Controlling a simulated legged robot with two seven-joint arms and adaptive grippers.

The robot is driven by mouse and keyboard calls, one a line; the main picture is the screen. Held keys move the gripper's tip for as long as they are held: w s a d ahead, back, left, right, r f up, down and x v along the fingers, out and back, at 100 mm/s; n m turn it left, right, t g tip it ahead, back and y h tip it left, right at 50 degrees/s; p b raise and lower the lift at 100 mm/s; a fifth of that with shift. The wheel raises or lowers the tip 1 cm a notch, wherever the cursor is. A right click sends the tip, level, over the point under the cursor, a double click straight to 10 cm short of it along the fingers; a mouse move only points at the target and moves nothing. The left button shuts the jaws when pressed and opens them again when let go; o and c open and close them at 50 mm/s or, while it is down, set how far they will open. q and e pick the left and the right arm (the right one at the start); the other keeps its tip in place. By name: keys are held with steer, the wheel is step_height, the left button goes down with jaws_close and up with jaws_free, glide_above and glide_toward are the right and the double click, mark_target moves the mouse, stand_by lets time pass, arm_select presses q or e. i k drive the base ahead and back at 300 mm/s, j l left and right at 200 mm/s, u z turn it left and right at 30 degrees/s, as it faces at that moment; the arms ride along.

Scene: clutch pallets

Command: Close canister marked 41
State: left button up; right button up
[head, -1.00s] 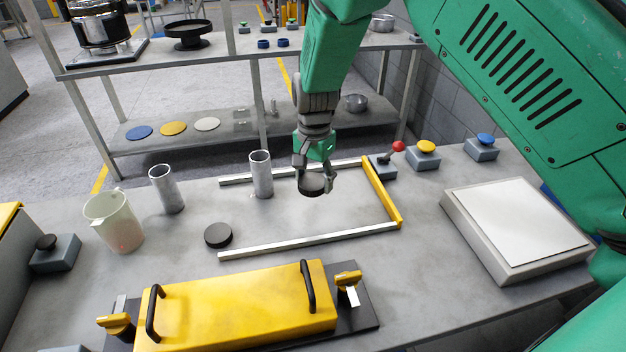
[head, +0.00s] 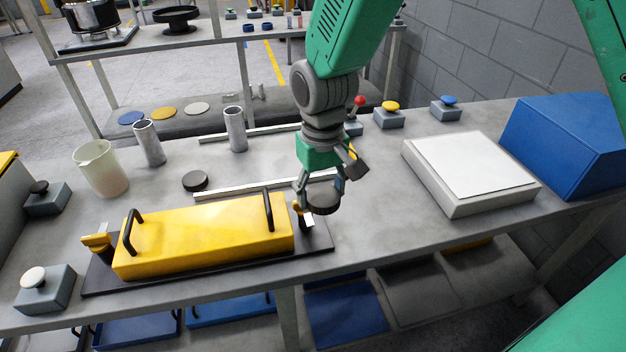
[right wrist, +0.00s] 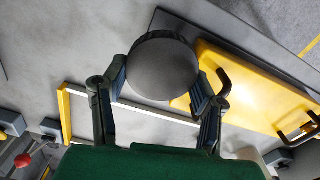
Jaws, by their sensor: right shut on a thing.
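Two grey metal canisters stand upright and open-topped on the table in the head view, a left one (head: 149,144) and a right one (head: 235,129). I cannot read a number on either. My right gripper (head: 321,190) is shut on a round black lid (head: 323,202), above the table's front part, right of the yellow case and well away from both canisters. The right wrist view shows the held lid (right wrist: 162,68) between the two fingers. A second black lid (head: 195,181) lies on the table in front of the canisters. My left gripper is not in view.
A yellow case (head: 205,235) with black handles lies at the front. Metal rails (head: 245,188) lie behind it. A beaker (head: 100,168) stands left of the canisters. A white-topped scale (head: 470,165) and a blue box (head: 570,140) are at the right. Button boxes (head: 389,115) stand at the back.

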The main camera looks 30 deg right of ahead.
mark_target(233, 119)
steer(key=k+j+z, duration=0.1)
steer(key=z, duration=0.65)
steer(key=k+z, duration=0.15)
steer(key=z, duration=0.25)
steer(key=k+z, duration=0.1)
steer(key=z, duration=0.3)
